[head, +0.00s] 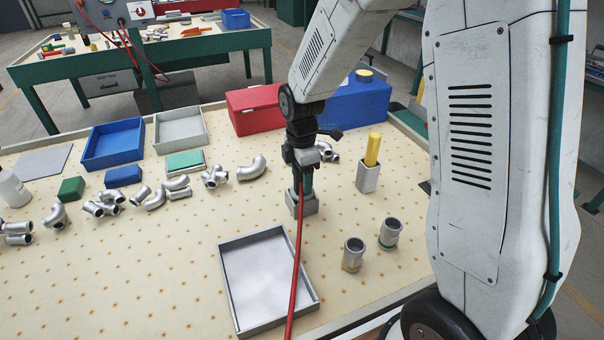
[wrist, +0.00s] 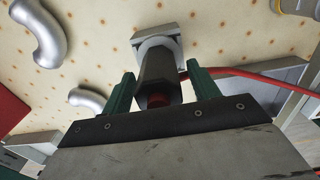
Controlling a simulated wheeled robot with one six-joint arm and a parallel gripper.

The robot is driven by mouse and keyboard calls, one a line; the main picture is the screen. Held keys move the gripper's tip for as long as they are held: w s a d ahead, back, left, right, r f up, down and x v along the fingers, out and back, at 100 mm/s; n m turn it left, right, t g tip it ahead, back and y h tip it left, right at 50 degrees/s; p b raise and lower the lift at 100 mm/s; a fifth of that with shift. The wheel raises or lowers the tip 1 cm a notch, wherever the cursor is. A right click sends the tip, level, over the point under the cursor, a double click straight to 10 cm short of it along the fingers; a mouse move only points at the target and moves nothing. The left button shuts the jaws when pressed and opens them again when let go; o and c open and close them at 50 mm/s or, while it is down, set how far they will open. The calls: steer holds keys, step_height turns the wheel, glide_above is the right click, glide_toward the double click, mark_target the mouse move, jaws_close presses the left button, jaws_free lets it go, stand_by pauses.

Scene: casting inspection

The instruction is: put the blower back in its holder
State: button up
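The blower (wrist: 158,72) is a dark, faceted body with a red end, seen nearly end-on in the wrist view. Its far end is at the grey square holder (wrist: 158,38) and appears to stand in it. The holder (head: 302,204) is on the table right of centre in the head view. A red hose (head: 297,250) runs from there toward the front edge. My gripper (wrist: 161,80) points down over the holder, its two green fingers either side of the blower with a narrow gap at each side. In the head view my gripper (head: 303,180) mostly hides the blower.
A grey tray (head: 228,285) lies just in front of the holder. Two metal sleeves (head: 353,254) and a post with a yellow cylinder (head: 372,150) stand to the right. Several pipe fittings (head: 251,168) lie to the left. Red (head: 255,108) and blue (head: 355,105) boxes are behind.

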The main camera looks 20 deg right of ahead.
steer(key=r, duration=0.8)
steer(key=shift+d+r, duration=0.15)
steer(key=shift+d, duration=0.2)
steer(key=s+r+m, duration=0.3)
steer(key=s+m, duration=0.3)
steer(key=s, duration=0.3)
steer(key=s+d+r+m+t, duration=0.1)
steer(key=s+r+m, duration=0.3)
steer(key=s, duration=0.5)
steer(key=s+d+r+m, duration=0.1)
steer(key=s+r+m, duration=0.3)
steer(key=s+m, duration=0.4)
steer(key=shift+s+d+r, duration=0.2)
steer(key=shift+s+r, duration=0.05)
steer(key=shift+s, duration=0.75)
